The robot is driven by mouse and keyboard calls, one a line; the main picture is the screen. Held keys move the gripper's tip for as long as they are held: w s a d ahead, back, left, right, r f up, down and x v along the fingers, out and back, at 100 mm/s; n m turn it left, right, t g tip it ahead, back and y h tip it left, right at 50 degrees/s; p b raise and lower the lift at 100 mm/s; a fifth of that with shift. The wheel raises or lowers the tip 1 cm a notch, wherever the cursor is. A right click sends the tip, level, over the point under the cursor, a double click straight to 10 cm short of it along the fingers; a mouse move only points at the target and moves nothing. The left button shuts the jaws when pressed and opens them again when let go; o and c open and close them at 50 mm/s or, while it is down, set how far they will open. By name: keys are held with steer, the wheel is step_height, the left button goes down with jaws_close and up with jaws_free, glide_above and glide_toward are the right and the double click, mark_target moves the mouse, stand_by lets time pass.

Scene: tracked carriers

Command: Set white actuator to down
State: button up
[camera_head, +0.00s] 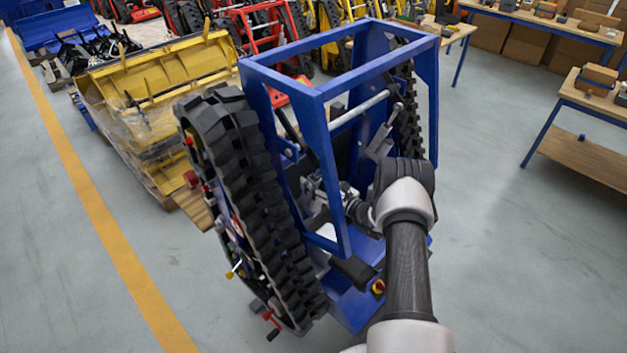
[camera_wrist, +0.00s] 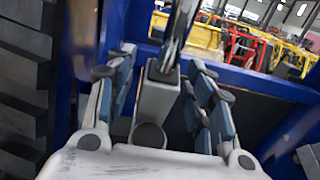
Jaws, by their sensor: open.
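The tracked carrier (camera_head: 327,150) is a blue frame between black tracks. My gripper (camera_wrist: 163,78) reaches into the frame; in the head view it is small and partly hidden behind my own wrist. Its two blue-padded fingers stand apart on either side of a light grey-white bar (camera_wrist: 156,112), which may be the white actuator. The bar has a dark round pivot at its lower end and a dark slot at its top, where a silver rod rises. A gap shows between the bar and each finger. I cannot tell whether the actuator is up or down.
The left track (camera_head: 245,190) and the blue uprights close in around my arm. A yellow attachment (camera_head: 165,85) on a pallet stands at the left, other machines behind. A workbench (camera_head: 590,155) stands at the right. The floor (camera_head: 520,270) at the right is clear.

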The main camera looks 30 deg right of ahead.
steer(key=shift+w+a, duration=0.1)
steer(key=shift+w, duration=0.2)
steer(key=shift+c, duration=0.3)
jaws_close()
stand_by(0.4)
